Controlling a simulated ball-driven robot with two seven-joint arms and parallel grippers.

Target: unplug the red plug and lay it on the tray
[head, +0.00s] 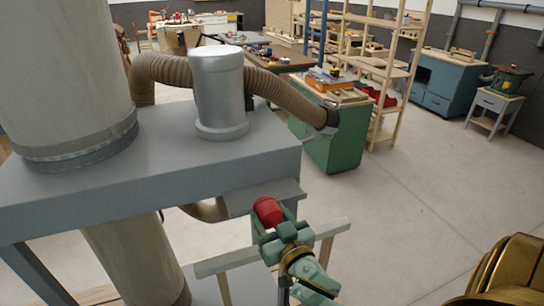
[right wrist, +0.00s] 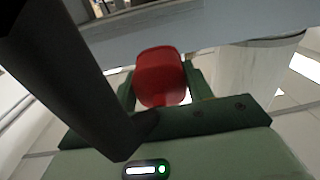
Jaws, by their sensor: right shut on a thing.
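The red plug (head: 267,210) is between the fingers of my right gripper (head: 274,225), in front of a grey ledge on the machine. In the right wrist view the red plug (right wrist: 161,76) sits between the two green fingers, which are shut on it. Whether the plug still sits in a socket cannot be told, as its far end is hidden. No tray can be made out for certain. My left gripper is not in view.
A grey machine table (head: 180,165) with a metal cylinder (head: 218,95) and ribbed hose (head: 165,70) stands just behind the gripper. A pale wooden rail (head: 222,262) is close beside it. A green cabinet (head: 335,140) stands farther back. Open floor lies to the right.

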